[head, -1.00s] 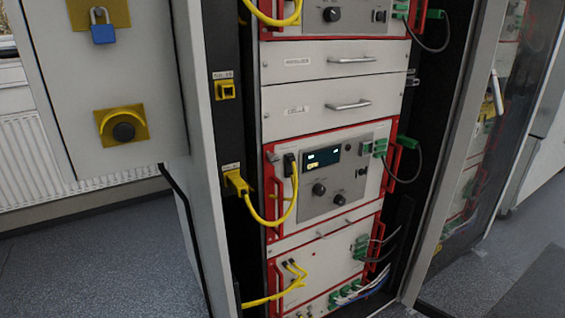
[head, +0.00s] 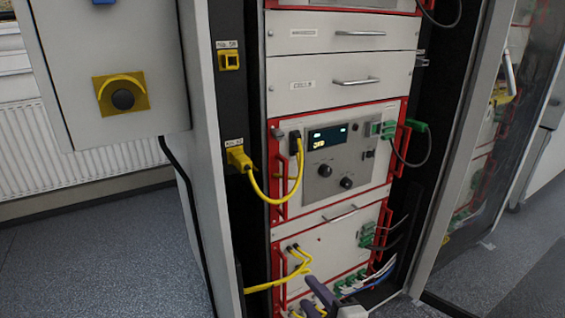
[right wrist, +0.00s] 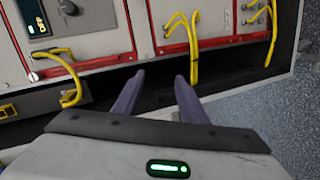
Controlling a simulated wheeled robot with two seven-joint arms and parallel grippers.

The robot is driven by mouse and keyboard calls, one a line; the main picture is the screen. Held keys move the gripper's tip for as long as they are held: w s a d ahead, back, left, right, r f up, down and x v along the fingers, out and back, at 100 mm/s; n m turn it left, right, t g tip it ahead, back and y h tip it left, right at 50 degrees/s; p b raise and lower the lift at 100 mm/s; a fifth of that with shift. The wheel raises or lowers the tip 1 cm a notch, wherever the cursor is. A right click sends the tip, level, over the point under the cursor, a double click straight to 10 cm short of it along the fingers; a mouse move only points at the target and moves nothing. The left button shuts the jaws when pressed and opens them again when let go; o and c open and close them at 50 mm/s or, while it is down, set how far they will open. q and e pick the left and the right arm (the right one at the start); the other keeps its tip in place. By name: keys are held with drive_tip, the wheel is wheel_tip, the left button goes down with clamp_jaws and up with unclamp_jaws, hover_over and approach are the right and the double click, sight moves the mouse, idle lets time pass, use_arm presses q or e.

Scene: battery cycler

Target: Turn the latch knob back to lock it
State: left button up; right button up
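A small pale knob (head: 278,132) sits at the upper left corner of the middle red-framed module (head: 318,206). It also shows as a white round knob in the right wrist view (right wrist: 33,77); I cannot read its turn angle or be sure it is the latch knob. My right gripper (head: 304,291) enters at the bottom of the head view, in front of the lowest module and well below the knob. In the right wrist view its two purple fingers (right wrist: 160,78) stand apart with nothing between them. My left gripper is not in view.
Yellow cables (head: 257,188) loop in front of the modules at left. Red handles (head: 397,150) and green plugs (head: 418,126) stick out at right. A box with a black rotary knob (head: 123,99) is at left. A glass door (head: 480,180) stands at right. The floor (head: 90,250) at left is clear.

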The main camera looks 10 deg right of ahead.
drive_tip(key=w+r+n+t+b, duration=0.35)
drive_tip(key=w+r+n, duration=0.5)
drive_tip(key=r, duration=0.35)
drive_tip(key=n+t+y+b, duration=0.1)
drive_tip(key=n+t, duration=0.3)
drive_tip(key=n, duration=0.6)
approach(280, 138)
drive_tip(key=x, duration=0.8)
drive_tip(key=shift+w+r+b, duration=0.15)
drive_tip(key=shift+w+b, duration=0.1)
drive_tip(key=shift+b, duration=0.05)
clamp_jaws()
